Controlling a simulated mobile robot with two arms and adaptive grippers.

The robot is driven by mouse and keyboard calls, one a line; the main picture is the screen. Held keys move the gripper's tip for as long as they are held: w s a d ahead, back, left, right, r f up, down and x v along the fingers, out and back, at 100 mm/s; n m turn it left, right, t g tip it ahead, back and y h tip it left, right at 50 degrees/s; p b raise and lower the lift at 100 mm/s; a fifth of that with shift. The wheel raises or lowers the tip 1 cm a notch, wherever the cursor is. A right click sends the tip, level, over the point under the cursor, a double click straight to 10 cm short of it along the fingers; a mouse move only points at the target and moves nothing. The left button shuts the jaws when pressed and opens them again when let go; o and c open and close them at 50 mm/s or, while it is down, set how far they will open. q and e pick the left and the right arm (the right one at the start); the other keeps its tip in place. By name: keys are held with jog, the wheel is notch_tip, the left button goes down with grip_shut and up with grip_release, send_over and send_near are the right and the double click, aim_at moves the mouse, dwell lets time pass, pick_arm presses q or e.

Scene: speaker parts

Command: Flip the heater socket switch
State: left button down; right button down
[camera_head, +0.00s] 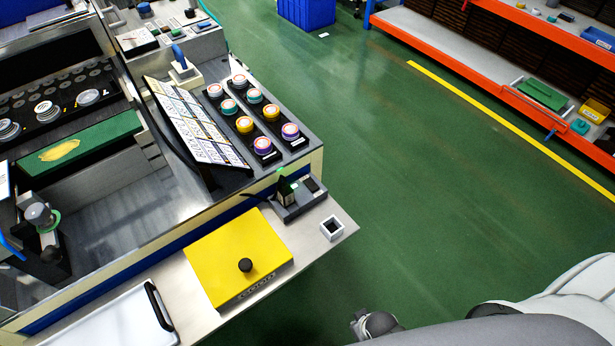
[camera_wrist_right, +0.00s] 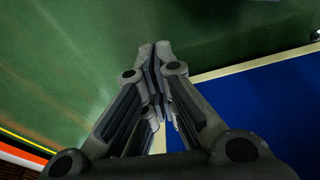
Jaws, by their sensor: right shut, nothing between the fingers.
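A small dark grey unit (camera_head: 299,198) sits on the metal side shelf, at the bench's front right corner. It has a green upright part (camera_head: 285,187) and a dark square face (camera_head: 310,185); it may be the heater socket switch, but it is too small to tell its position. My right gripper (camera_wrist_right: 155,60) is shut and empty in the wrist view, beside the bench's blue side panel (camera_wrist_right: 265,100). My left gripper is in neither view.
A yellow box (camera_head: 225,250) with a black knob and a small white square holder (camera_head: 332,228) share the shelf (camera_head: 180,285). Coloured round parts fill black trays (camera_head: 214,92) on the bench. Green floor (camera_head: 420,170) is clear to the right, up to an orange rack (camera_head: 480,60).

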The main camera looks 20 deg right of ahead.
jog(key=w+r+t+b, duration=0.15)
jog(key=w+r, duration=0.25)
jog(key=r, duration=0.8)
jog(key=w+r+t+b, duration=0.15)
jog(key=w+r, duration=0.35)
jog(key=r, duration=0.7)
jog(key=w+a+r+n+t+y, duration=0.1)
jog(key=w+r+t+y, duration=0.2)
jog(key=w+r, duration=1.1)
jog(key=w+t, duration=0.1)
jog(key=w, duration=0.4)
jog(key=shift+a+r+n+t+b, duration=0.2)
jog(key=shift+r+n+t+b, duration=0.1)
jog(key=shift+r+n+t, duration=0.1)
jog(key=shift+s, duration=0.1)
send_over(310, 184)
jog(key=f, duration=0.5)
jog(key=shift+s+d+f, duration=0.15)
jog(key=shift+s+f, duration=0.2)
jog(key=shift+f, duration=0.05)
jog(key=f, duration=0.3)
jog(key=shift+w+f+p, duration=0.2)
jog(key=shift+w+p, duration=0.1)
jog(key=shift+p, duration=0.1)
jog(key=shift+f, duration=0.5)
